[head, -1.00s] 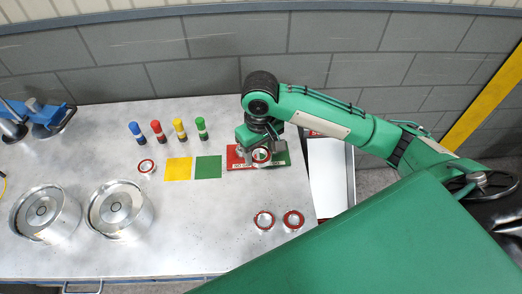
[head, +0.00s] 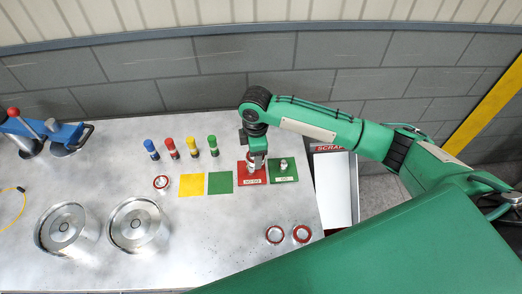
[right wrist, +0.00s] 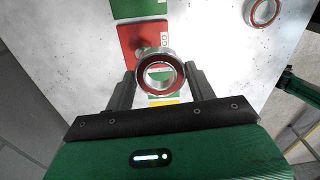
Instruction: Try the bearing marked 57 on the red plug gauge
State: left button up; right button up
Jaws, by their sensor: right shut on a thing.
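My right gripper (head: 257,163) is over the red gauge plate (head: 245,178), which has a label reading NO GO. In the right wrist view the gripper (right wrist: 160,74) is shut on a bearing (right wrist: 178,72), a steel ring with a red seal. No number on it is readable. The red plate also shows there (right wrist: 128,35), with its steel plug (right wrist: 146,50) partly behind the bearing. The bearing appears apart from the plug, but its height is hard to tell. The green gauge plate (head: 290,178) with its bare plug (head: 283,165) stands beside the red one. My left gripper is not in view.
Other bearings lie at the front right (head: 275,235) (head: 302,234) and beside the yellow mat (head: 191,186) (head: 162,182). A green mat (head: 220,183), several coloured markers (head: 192,147), two steel housings (head: 137,225), a blue device (head: 62,131) and a scrap bin (head: 334,190) surround the gauges.

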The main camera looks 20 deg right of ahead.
jog(key=n, duration=0.1)
jog(key=w+n+p, duration=0.1)
jog(key=w+n, duration=0.1)
jog(key=n, duration=0.1)
jog(key=shift+a+p, duration=0.25)
jog(key=shift+p, duration=0.15)
jog(key=n, duration=0.1)
jog(key=w+n+p, duration=0.1)
jog(key=shift+a+f+n, duration=0.1)
jog(key=shift+f+n, duration=0.2)
notch_tip(320, 180, down, 5)
jog(key=b, duration=0.4)
jog(key=shift+w+r+b, duration=0.1)
jog(key=shift+r+b, duration=0.1)
jog(key=shift+b, duration=0.15)
jog(key=shift+f, duration=0.55)
jog(key=shift+p, duration=0.7)
jog(key=shift+f, duration=0.45)
dwell(0.3)
